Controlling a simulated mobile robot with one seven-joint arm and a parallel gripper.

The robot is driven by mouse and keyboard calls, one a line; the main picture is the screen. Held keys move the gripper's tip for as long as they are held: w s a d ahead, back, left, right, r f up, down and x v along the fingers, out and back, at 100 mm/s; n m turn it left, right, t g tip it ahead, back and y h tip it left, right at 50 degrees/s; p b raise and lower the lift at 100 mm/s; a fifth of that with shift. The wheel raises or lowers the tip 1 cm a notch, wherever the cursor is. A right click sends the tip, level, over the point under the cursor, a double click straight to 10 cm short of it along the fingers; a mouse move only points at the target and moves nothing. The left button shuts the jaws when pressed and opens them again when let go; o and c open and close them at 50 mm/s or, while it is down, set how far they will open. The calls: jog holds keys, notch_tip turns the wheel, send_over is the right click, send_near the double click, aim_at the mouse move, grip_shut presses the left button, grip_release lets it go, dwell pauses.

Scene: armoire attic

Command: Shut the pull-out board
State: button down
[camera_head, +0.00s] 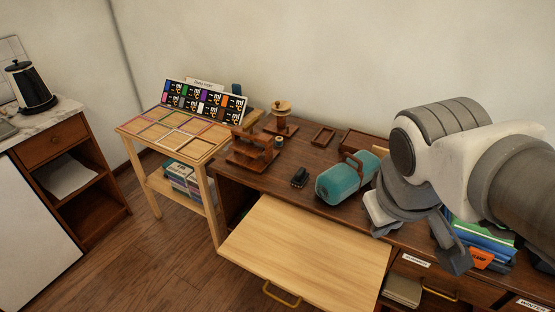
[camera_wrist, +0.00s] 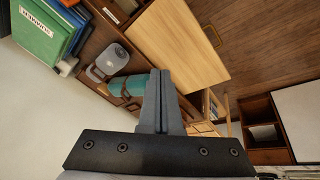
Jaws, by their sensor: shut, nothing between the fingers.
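The pull-out board (camera_head: 305,245) is a pale wood panel with a brass handle (camera_head: 281,294) on its front edge. It is pulled out from the dark wooden desk (camera_head: 320,155), below the desktop. The board also shows in the wrist view (camera_wrist: 180,42), beyond my fingers. My gripper (camera_wrist: 158,75) is shut and empty, its fingers pressed together. In the head view my gripper (camera_head: 455,258) is above the right part of the desk, to the right of the board and apart from it.
A teal cylindrical case (camera_head: 345,178), a small black item (camera_head: 299,177) and wooden stands (camera_head: 252,150) are on the desktop. Books (camera_head: 482,240) stand at the right near my gripper. A light wood table (camera_head: 172,138) stands at the left. The floor (camera_head: 165,255) before the board is clear.

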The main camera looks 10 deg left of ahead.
jog(key=w+a+f+n+h+b, duration=0.2)
jog(key=a+f+n+b, duration=0.2)
jog(key=a+f+n, duration=0.35)
jog(key=w+a+f+n+h+b, duration=0.1)
jog(key=w+a+f+n+b, duration=0.25)
jog(key=a+f+n, duration=0.45)
jog(key=s+a+f+n+t+b, duration=0.2)
jog(key=s+a+f+n+b, duration=0.1)
jog(key=a+f+n, duration=0.5)
jog(key=s+a+f+n+t+b, duration=0.2)
jog(key=s+a+f+n+b, duration=0.15)
jog(key=a+f, duration=0.45)
jog(key=w+d+r+b+x, duration=0.1)
jog(key=b+x, duration=0.3)
jog(key=x, duration=1)
jog(key=shift+w+r+b, duration=0.3)
jog(key=shift+w+r, duration=0.15)
jog(key=shift+r, duration=0.05)
